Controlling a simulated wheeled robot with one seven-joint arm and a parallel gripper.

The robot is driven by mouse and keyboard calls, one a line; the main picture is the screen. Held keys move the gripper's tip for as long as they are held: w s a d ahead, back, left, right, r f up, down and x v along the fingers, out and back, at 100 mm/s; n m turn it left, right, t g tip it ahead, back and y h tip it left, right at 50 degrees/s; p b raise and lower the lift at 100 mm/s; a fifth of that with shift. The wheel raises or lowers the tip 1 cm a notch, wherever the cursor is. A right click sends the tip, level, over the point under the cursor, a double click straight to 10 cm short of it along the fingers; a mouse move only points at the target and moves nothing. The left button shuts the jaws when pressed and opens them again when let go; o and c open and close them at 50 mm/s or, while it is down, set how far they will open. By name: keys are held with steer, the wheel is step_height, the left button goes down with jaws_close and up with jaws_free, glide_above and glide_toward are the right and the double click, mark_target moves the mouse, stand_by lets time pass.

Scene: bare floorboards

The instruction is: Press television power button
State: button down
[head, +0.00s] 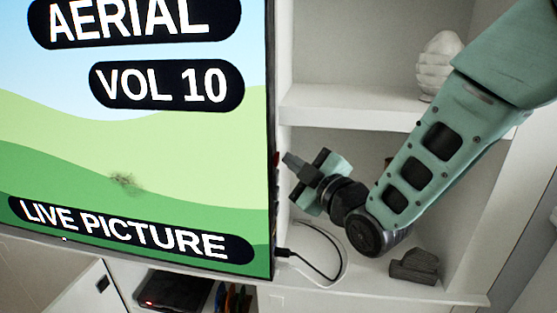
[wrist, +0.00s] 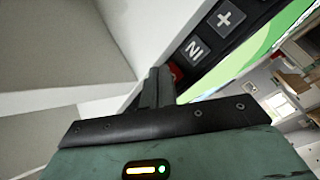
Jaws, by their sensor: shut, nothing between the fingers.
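The television (head: 140,140) fills the left of the head view; its screen is lit and reads "AERIAL", "VOL 10" and "LIVE PICTURE". My gripper (head: 288,160) is shut and empty, beside the television's right side edge, its tips pointing at that edge. In the wrist view the television's side (wrist: 228,40) carries black keys, one with a plus sign and one lettered "IN". A red button (wrist: 176,73) shows just past my fingertips (wrist: 157,74), partly hidden by them. I cannot tell whether the tips touch it.
White shelves (head: 350,103) stand behind and right of the television. A pale ornament (head: 438,65) is on the upper shelf, a dark grey object (head: 414,266) on the lower one. A black cable (head: 318,262) plugs into the television's lower right edge. A dark box (head: 172,290) sits below.

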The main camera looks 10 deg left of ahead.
steer(key=shift+a, duration=0.4)
stand_by(0.4)
steer(key=shift+d+b, duration=0.1)
steer(key=shift+b, duration=0.25)
steer(key=shift+d+b, duration=0.4)
steer(key=shift+d, duration=0.35)
steer(key=shift+s+d+b, duration=0.2)
steer(key=shift+d+b, duration=0.75)
steer(key=shift+d, duration=1.55)
